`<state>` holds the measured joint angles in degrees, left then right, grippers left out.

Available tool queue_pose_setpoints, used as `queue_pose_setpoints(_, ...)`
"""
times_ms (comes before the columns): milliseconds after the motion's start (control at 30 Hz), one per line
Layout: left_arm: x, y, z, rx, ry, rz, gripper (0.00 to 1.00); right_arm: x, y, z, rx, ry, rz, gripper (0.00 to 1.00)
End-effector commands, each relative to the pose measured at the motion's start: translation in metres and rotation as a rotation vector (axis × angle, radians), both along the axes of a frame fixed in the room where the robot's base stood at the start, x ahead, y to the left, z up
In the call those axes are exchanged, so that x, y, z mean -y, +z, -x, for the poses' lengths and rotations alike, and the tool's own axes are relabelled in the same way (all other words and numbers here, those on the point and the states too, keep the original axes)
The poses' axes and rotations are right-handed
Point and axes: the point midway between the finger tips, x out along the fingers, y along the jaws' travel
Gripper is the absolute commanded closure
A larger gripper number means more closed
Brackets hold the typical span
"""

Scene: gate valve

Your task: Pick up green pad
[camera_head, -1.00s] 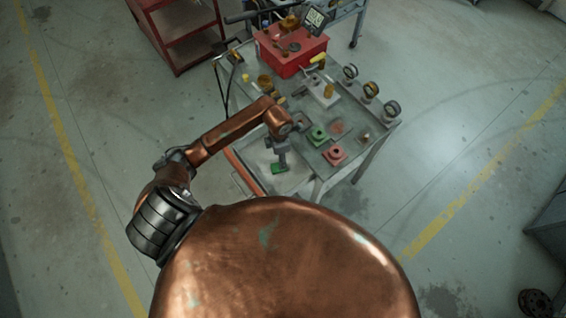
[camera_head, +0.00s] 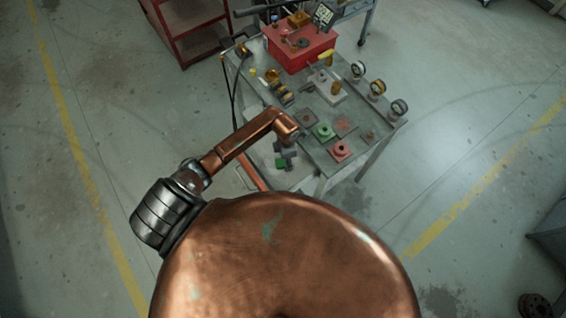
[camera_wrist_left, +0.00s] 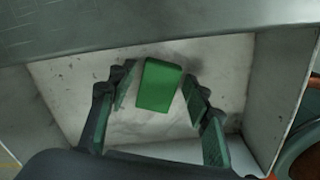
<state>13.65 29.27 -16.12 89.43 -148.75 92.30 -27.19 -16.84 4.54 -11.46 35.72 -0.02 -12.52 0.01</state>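The green pad (camera_wrist_left: 158,85) is a small green block in the left wrist view. It lies on a pale, scuffed surface beside a grey wall. My left gripper (camera_wrist_left: 157,73) is open, with one finger on each side of the pad. The fingers have green inner faces, and a gap shows between each finger and the pad. In the head view my left gripper (camera_head: 286,160) points down at the near left side of the cart, with green (camera_head: 281,163) at its lower end. My right gripper is not in view.
The grey cart top (camera_head: 360,112) holds a green flanged piece (camera_head: 323,131), a red one (camera_head: 340,150), several gauges (camera_head: 376,88) and a red box (camera_head: 298,48). A red shelf unit (camera_head: 190,25) stands behind at the left.

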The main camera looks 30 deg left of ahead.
Motion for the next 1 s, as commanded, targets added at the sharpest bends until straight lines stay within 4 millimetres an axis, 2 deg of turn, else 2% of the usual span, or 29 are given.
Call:
queue_pose_setpoints(167, 0.000, 0.000, 0.000, 0.000, 0.000, 0.000, 0.68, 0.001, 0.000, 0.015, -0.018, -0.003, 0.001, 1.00)
queue_pose_setpoints(367, 0.000, 0.000, 0.000, 0.000, 0.000, 0.000, 0.82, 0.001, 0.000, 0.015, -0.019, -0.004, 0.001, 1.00)
queue_pose_setpoints(667, 0.000, 0.004, -0.001, 0.001, 0.000, 0.000, 0.83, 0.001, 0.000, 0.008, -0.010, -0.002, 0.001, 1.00)
queue_pose_setpoints(767, -0.001, 0.011, -0.001, 0.002, -0.002, -0.002, 0.83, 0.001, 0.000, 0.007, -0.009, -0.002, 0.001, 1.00)
queue_pose_setpoints(900, -0.002, 0.035, -0.002, 0.005, -0.004, -0.005, 0.83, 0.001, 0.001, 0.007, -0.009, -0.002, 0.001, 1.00)
queue_pose_setpoints(1000, 0.007, 0.056, 0.018, 0.003, -0.007, -0.003, 0.83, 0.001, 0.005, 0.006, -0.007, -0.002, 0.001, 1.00)
